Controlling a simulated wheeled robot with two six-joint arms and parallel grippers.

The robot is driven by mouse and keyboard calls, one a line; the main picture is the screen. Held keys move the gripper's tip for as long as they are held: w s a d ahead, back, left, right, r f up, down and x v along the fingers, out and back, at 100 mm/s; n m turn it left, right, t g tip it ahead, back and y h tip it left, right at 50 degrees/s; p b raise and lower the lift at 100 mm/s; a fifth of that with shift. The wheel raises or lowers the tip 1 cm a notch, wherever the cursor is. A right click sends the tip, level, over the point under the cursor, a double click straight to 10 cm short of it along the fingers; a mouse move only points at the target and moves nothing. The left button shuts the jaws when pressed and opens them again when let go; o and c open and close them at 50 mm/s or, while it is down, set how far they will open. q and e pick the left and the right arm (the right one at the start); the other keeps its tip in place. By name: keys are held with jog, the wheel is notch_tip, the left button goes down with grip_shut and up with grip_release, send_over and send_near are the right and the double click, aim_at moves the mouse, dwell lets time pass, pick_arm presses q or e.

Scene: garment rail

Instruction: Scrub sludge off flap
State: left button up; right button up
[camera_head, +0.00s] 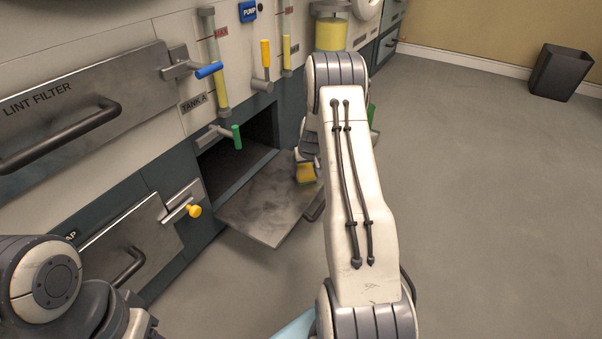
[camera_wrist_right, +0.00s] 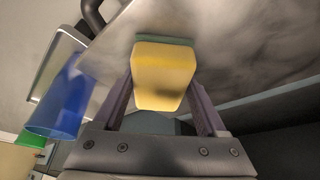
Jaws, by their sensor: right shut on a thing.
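The flap (camera_head: 262,205) is a grey metal panel hinged open at the foot of the machine, below a dark opening. Faint darker smears show on it, and cloudy dark patches show on the flap in the right wrist view (camera_wrist_right: 235,50). My right gripper (camera_head: 306,160) is shut on a yellow sponge (camera_head: 305,173) over the flap's far right part. In the right wrist view the sponge (camera_wrist_right: 165,75) sits between the two fingers, its green layer toward the flap and seemingly against it. My right arm hides part of the area. My left arm shows at lower left, its gripper out of sight.
The lint filter drawer (camera_head: 80,105) and a lower drawer with a yellow knob (camera_head: 194,211) are closed. A green-handled lever (camera_head: 236,137) is beside the opening. A black bin (camera_head: 560,72) stands far right. The floor to the right is clear. A blue object (camera_wrist_right: 58,105) shows in the wrist view.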

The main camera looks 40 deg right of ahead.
aim_at(306, 166)
jog(key=shift+w+d+f, duration=0.1)
jog(key=shift+d, duration=0.3)
notch_tip(306, 166, up, 6)
jog(key=p, duration=0.5)
dwell(0.3)
notch_tip(306, 166, up, 3)
jog(key=p, duration=0.3)
